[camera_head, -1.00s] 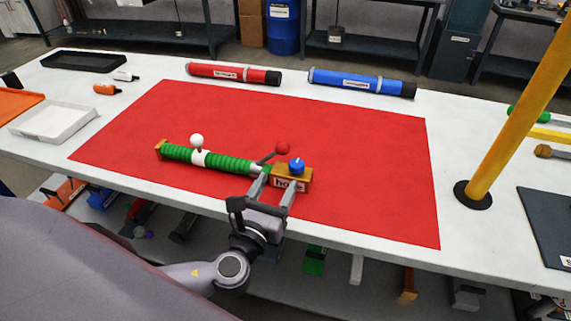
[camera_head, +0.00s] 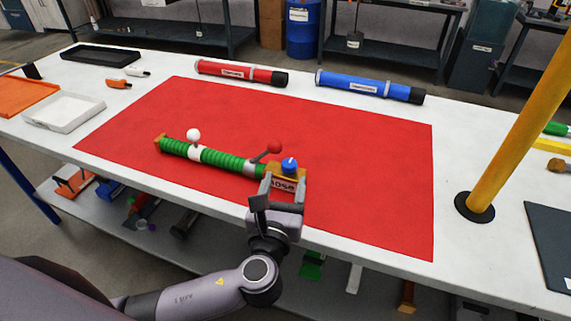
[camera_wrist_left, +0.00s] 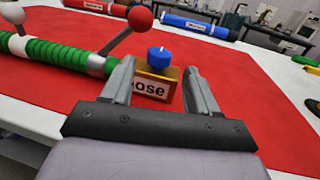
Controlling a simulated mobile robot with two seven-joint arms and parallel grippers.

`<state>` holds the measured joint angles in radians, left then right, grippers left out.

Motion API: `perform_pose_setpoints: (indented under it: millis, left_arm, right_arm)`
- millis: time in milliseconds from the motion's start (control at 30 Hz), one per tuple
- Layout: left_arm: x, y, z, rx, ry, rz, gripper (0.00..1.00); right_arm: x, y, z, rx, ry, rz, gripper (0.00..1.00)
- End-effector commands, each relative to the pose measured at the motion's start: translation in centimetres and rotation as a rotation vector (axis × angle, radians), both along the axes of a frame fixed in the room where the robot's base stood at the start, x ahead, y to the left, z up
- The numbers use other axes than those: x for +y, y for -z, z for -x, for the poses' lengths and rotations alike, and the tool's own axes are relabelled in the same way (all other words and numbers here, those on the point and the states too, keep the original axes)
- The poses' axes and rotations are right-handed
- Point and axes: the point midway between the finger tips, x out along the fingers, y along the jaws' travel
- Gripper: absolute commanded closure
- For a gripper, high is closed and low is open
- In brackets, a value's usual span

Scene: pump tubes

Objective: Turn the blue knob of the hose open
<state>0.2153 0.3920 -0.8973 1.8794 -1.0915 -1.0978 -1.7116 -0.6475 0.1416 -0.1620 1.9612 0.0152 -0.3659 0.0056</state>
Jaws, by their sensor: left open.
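The hose (camera_head: 221,160) is a green ribbed tube lying on the red mat (camera_head: 330,130). It has a white-ball lever (camera_head: 194,135), a red-ball lever (camera_head: 274,147) and a wooden end block (camera_head: 297,175) labelled "hose". The blue knob (camera_head: 289,165) sits on top of that block, with a pale mark on it. In the left wrist view the blue knob (camera_wrist_left: 160,57) shows just beyond and between the fingers. My left gripper (camera_head: 284,184) is open, its fingers in front of the block and lower than the knob. I cannot tell whether they touch the block. My right gripper is not in view.
A red tube (camera_head: 240,73) and a blue tube (camera_head: 368,86) lie at the table's back edge. A yellow post (camera_head: 513,110) stands at the right. Trays (camera_head: 62,112) are at the left. The mat behind the hose is clear.

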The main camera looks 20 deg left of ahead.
Motion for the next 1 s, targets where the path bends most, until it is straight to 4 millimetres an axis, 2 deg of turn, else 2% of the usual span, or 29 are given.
perform_pose_setpoints:
  millis: [200,400,767,800,933,967,1000]
  left_arm:
    - [0.6,-0.1,-3.4,-0.003,-0.002,-0.001,0.4]
    - [0.9,-0.1,-5.7,-0.001,0.0,0.001,0.4]
    - [1.0,0.0,-6.4,0.0,0.0,0.001,0.4]
    - [1.0,0.0,-6.4,0.0,0.0,0.001,0.44]
    - [1.0,0.0,-6.3,0.0,0.0,0.001,0.86]
    - [1.0,0.0,-6.3,0.0,0.0,0.001,0.91]
    - [1.0,0.0,-6.3,0.0,0.0,0.001,0.91]
  right_arm:
    - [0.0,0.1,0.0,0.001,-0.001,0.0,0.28]
    - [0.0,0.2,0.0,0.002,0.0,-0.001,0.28]
    - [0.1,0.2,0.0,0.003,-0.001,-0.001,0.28]
    - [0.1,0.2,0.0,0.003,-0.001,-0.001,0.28]
    - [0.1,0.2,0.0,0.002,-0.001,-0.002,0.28]
    - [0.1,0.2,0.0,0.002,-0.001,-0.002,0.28]
    - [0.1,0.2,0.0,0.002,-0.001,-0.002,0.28]
